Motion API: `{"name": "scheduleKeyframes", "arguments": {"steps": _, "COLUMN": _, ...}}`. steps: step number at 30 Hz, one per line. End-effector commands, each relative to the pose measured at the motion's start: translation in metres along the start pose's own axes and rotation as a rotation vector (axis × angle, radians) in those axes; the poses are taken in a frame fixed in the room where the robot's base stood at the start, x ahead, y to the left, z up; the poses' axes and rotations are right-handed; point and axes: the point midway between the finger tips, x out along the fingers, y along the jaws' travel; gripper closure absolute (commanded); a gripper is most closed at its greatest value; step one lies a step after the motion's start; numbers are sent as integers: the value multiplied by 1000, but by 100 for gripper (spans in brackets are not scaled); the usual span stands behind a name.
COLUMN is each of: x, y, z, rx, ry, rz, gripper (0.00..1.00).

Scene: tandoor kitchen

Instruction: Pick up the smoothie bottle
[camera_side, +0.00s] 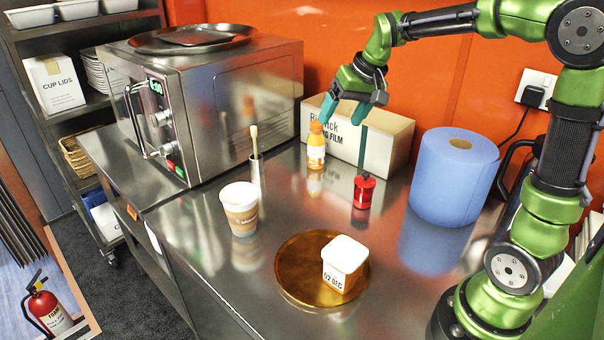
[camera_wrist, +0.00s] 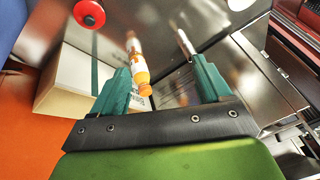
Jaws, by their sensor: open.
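The smoothie bottle (camera_side: 316,147) is small and orange with an orange cap and a pale label. It stands upright on the steel counter in front of the cling film box. My gripper (camera_side: 346,112) is open, with its teal fingers pointing down, above and slightly right of the bottle in the side view. In the wrist view the bottle (camera_wrist: 138,66) shows between the two open fingers (camera_wrist: 163,78), nearer the left one, its cap toward me. Nothing is held, and I cannot tell whether a finger touches the bottle.
The cling film box (camera_side: 388,150) is close behind the bottle. A red object (camera_side: 364,191) and a blue paper roll (camera_side: 453,178) stand to its right. A steel oven (camera_side: 215,100), a holder with a wooden stick (camera_side: 256,165) and a paper cup (camera_side: 240,208) are left. A brass tray (camera_side: 290,266) bears a white-lidded tub (camera_side: 344,262) in front.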

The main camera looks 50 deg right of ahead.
Motion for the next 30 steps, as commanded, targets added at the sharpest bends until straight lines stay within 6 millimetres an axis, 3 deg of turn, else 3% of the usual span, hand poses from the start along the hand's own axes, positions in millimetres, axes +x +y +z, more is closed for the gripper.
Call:
{"name": "scheduleKeyframes", "arguments": {"steps": 1, "x": 12, "y": 12, "z": -26, "rx": -7, "ry": -11, "rz": 19, "gripper": 23}}
{"name": "scheduleKeyframes", "arguments": {"steps": 6, "x": 44, "y": 51, "z": -98, "rx": -86, "ry": -29, "rz": 66, "gripper": 23}}
{"name": "scheduleKeyframes", "arguments": {"steps": 12, "x": 59, "y": 77, "z": -152, "rx": -225, "ry": -22, "rz": 95, "gripper": 23}}
{"name": "scheduleKeyframes", "arguments": {"steps": 16, "x": 39, "y": 70, "z": -171, "rx": -322, "ry": 12, "rz": 97, "gripper": 23}}
{"name": "scheduleKeyframes", "arguments": {"steps": 20, "x": 45, "y": 70, "z": -167, "rx": -368, "ry": -9, "rz": 90, "gripper": 23}}
{"name": "scheduleKeyframes", "arguments": {"steps": 30, "x": 114, "y": 75, "z": -167, "rx": -372, "ry": -10, "rz": 89, "gripper": 23}}
